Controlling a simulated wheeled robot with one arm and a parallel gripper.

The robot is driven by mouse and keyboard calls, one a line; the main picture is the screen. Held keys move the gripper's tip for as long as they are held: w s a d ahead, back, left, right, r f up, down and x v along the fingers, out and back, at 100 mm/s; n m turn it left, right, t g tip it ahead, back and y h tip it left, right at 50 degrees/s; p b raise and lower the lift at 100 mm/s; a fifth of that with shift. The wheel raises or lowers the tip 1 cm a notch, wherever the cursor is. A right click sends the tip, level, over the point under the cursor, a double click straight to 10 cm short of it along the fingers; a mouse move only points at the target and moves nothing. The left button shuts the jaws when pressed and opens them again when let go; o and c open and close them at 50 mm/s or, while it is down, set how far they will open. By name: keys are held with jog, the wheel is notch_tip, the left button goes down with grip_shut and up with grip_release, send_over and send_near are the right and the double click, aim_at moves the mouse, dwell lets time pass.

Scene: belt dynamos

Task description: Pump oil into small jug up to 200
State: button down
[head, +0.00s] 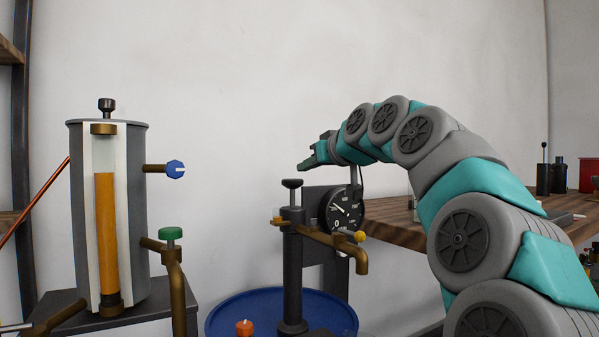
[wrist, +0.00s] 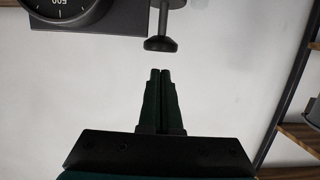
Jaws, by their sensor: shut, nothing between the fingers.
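The hand pump (head: 292,265) stands upright on a blue drum, with a black knob (head: 292,184) on its top rod and a brass spout (head: 335,243) with a yellow tap. A black dial gauge (head: 345,208) is behind it; its exact reading is too small to tell. My gripper (head: 302,167) is above and slightly right of the pump knob, fingers together and empty. In the wrist view the fingertips (wrist: 161,70) point at the black knob (wrist: 160,43), with a visible gap between them. The gauge (wrist: 68,12) shows there upside down. I cannot make out a small jug.
A grey tank (head: 136,210) with an amber-filled sight tube, a blue knob (head: 175,169) and a green-handled tap (head: 171,234) stands at left. The blue drum (head: 235,315) has an orange cap (head: 244,327). A wooden bench (head: 400,228) lies behind my arm.

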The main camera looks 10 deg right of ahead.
jog(key=v, duration=0.5)
jog(key=shift+w+r, duration=0.1)
jog(key=shift+w, duration=0.05)
dwell(1.4)
